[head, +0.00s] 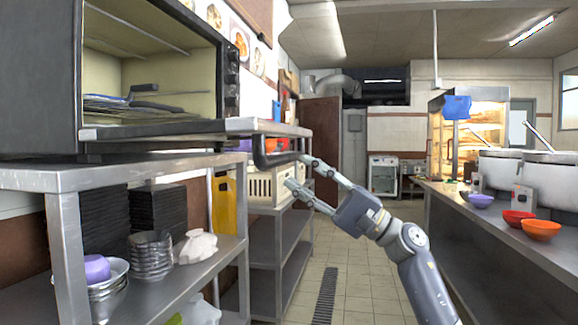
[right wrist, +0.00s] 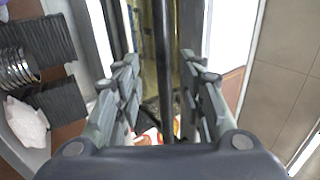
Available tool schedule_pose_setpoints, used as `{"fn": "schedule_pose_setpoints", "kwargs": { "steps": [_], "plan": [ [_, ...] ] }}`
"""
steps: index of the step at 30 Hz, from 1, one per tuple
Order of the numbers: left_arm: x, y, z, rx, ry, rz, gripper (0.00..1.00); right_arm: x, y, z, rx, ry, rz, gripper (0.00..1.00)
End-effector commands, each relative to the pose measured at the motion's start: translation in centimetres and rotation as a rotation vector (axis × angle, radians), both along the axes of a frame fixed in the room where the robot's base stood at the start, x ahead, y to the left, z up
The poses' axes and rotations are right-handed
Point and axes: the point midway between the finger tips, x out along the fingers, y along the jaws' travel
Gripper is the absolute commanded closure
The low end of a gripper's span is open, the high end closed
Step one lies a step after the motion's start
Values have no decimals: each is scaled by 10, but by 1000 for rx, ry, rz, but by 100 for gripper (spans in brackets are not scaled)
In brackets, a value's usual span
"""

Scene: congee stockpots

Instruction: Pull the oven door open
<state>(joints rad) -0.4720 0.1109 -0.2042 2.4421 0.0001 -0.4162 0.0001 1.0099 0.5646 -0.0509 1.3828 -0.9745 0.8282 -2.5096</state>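The black oven (head: 150,60) stands at upper left, its lit interior showing dark trays. Its door (head: 180,128) is folded down, seen nearly edge-on, about level. The black door handle (head: 280,157) is at the door's outer end; in the right wrist view it is a dark bar (right wrist: 166,70) running between the fingers. My right gripper (head: 297,170) is open beside the handle's end, fingers apart; in the right wrist view its fingers (right wrist: 159,62) stand either side of the bar with gaps. I cannot tell whether either finger touches it. My left gripper is not in view.
A steel shelf (head: 120,172) with bowls and dark stacks stands below the oven. A cream crate (head: 268,188) sits behind the handle. A counter with large pots (head: 550,180) and coloured bowls is at right. The tiled aisle (head: 350,290) between is clear.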

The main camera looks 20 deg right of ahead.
Motion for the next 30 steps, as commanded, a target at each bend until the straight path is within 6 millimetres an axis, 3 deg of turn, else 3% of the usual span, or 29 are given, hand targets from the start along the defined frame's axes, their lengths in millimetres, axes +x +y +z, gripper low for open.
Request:
{"fn": "schedule_pose_setpoints", "kwargs": {
  "steps": [6, 12, 30],
  "plan": [
    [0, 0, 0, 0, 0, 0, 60, -20, -31, -25, -1, 2, -3, 63],
    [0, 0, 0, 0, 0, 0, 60, -30, -46, -36, -1, 2, -2, 63],
    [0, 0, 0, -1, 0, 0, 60, -32, -47, -39, 4, 6, 2, 63]
  ]
}}
